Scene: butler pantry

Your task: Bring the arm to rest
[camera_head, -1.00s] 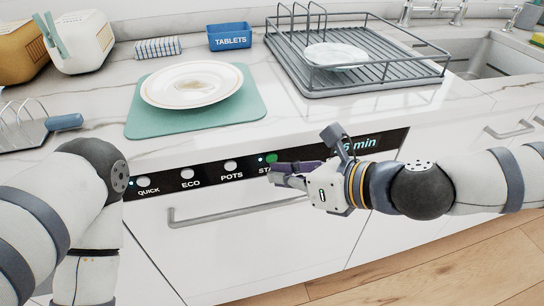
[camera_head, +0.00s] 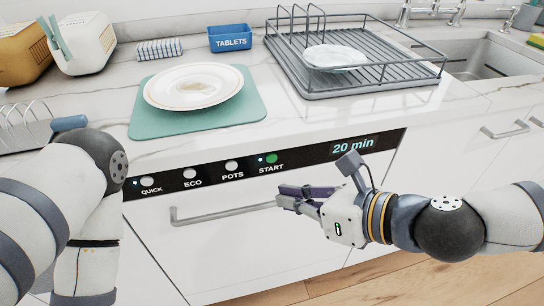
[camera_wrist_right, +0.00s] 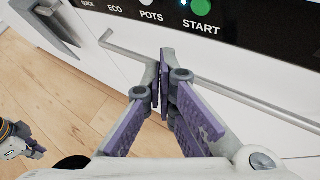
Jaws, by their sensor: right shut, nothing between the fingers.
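My right gripper (camera_head: 283,197) is shut and empty, in front of the white dishwasher front. In the head view it sits below the control panel, by the right end of the bar handle (camera_head: 225,213). In the right wrist view its purple-padded fingers (camera_wrist_right: 163,80) meet, with nothing between them. The START button (camera_head: 271,158) is green and uncovered. My left arm (camera_head: 85,185) is folded at the left, and its gripper is outside the head view. A small gripper, seemingly my left one (camera_wrist_right: 35,150), shows at the left edge of the right wrist view; its jaws are unclear.
The panel display (camera_head: 352,146) reads 20 min. On the counter are a plate (camera_head: 193,87) on a green mat (camera_head: 160,128), a dish rack (camera_head: 390,85) with a white dish, a blue TABLETS box (camera_head: 230,38) and a toast rack (camera_head: 25,130). Wooden floor lies below.

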